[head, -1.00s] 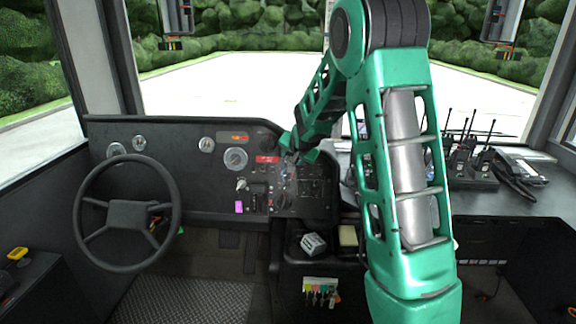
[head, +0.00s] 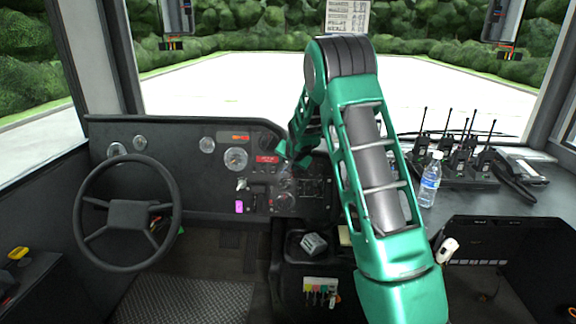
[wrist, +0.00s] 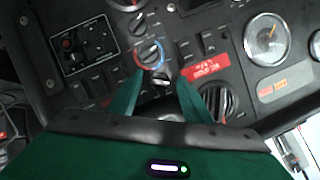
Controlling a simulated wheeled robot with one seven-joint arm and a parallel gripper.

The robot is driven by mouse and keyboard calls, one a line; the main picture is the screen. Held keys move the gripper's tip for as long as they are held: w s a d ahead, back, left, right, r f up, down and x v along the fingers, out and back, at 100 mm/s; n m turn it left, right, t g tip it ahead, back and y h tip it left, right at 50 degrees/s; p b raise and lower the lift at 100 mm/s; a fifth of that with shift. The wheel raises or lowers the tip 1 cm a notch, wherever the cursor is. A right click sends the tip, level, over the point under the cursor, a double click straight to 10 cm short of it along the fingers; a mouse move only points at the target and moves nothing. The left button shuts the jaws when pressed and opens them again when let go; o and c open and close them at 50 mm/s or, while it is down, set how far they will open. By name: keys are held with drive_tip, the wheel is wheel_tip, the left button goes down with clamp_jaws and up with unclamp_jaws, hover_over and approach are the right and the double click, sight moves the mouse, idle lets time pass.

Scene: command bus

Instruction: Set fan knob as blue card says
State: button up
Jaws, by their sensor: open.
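In the wrist view, a round dashboard knob (wrist: 150,53) with a red and blue ring lies just beyond my fingertips. I cannot tell if it is the fan knob. My gripper (wrist: 158,88) is open, its two green fingers apart with nothing between them. A second round dial (wrist: 127,3) is cut off by the top edge; it seems to show low on the panel in the head view (head: 285,202). A sheet of printed text (head: 347,17) hangs at the top of the head view, too small to read. I cannot make out a blue card.
Rocker switches and a red label (wrist: 203,71) lie close to my fingers. The steering wheel (head: 130,215) is at left. A water bottle (head: 430,180) and several radios (head: 465,160) stand on the right dashboard. Coloured tags (head: 320,287) hang below a tray with a small grey object (head: 313,243).

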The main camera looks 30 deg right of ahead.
drive_tip(key=c, duration=1.1)
drive_tip(key=shift+d, duration=0.25)
drive_tip(key=m, duration=0.1)
drive_tip(key=m+t, duration=0.1)
drive_tip(key=m, duration=0.1)
drive_tip(key=shift+s+f+y, duration=0.15)
drive_tip(key=shift+f+y, duration=0.05)
drive_tip(key=shift+y, duration=0.1)
drive_tip(key=shift+s+f+m+t, duration=0.15)
drive_tip(key=shift+m+t, duration=0.95)
drive_tip(key=shift+m, duration=1.1)
drive_tip(key=shift+f, duration=0.1)
